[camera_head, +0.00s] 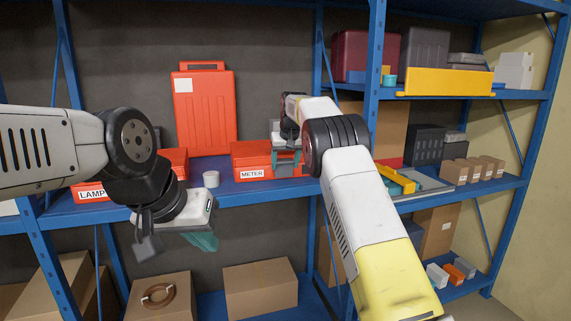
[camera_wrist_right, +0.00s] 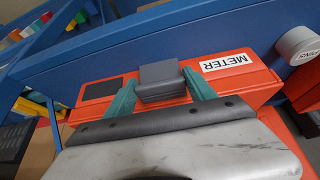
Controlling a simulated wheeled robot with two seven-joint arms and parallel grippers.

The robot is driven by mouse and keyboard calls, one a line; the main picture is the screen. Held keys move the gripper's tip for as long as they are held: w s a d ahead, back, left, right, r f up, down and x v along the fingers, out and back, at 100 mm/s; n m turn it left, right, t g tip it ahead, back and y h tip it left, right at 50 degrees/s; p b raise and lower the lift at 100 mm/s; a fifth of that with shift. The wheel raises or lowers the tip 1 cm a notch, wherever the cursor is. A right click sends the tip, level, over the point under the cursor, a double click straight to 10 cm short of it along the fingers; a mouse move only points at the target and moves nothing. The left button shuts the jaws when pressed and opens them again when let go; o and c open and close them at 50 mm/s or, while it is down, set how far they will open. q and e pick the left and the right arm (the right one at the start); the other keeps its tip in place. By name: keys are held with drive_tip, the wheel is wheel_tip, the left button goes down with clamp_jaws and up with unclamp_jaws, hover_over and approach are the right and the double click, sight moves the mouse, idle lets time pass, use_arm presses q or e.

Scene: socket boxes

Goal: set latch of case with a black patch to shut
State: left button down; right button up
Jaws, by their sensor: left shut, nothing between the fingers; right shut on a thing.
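The red case labelled METER (camera_head: 250,160) sits on the blue shelf. In the right wrist view this case (camera_wrist_right: 240,84) has a black patch (camera_wrist_right: 101,88) on its front, beside a grey latch (camera_wrist_right: 162,80). My right gripper (camera_head: 286,166) is at the case's front. In the right wrist view its teal fingers (camera_wrist_right: 162,92) are on either side of the grey latch, shut on it. The latch's exact position is hard to tell behind the gripper. My left gripper (camera_head: 204,242) is shut and empty, in front of the shelf edge, lower left of the METER case.
A red LAMP case (camera_head: 90,191) stands left, partly behind my left arm. A small white jar (camera_head: 211,179) sits between the cases. A tall orange case (camera_head: 204,115) stands behind. Yellow and grey trays (camera_head: 397,181) lie right of my right arm.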

drive_tip(key=o, duration=1.4)
drive_tip(key=shift+f, duration=0.1)
drive_tip(key=v, duration=0.7)
drive_tip(key=shift+s+r, duration=0.15)
drive_tip(key=shift+r, duration=0.25)
drive_tip(key=shift+d, duration=0.1)
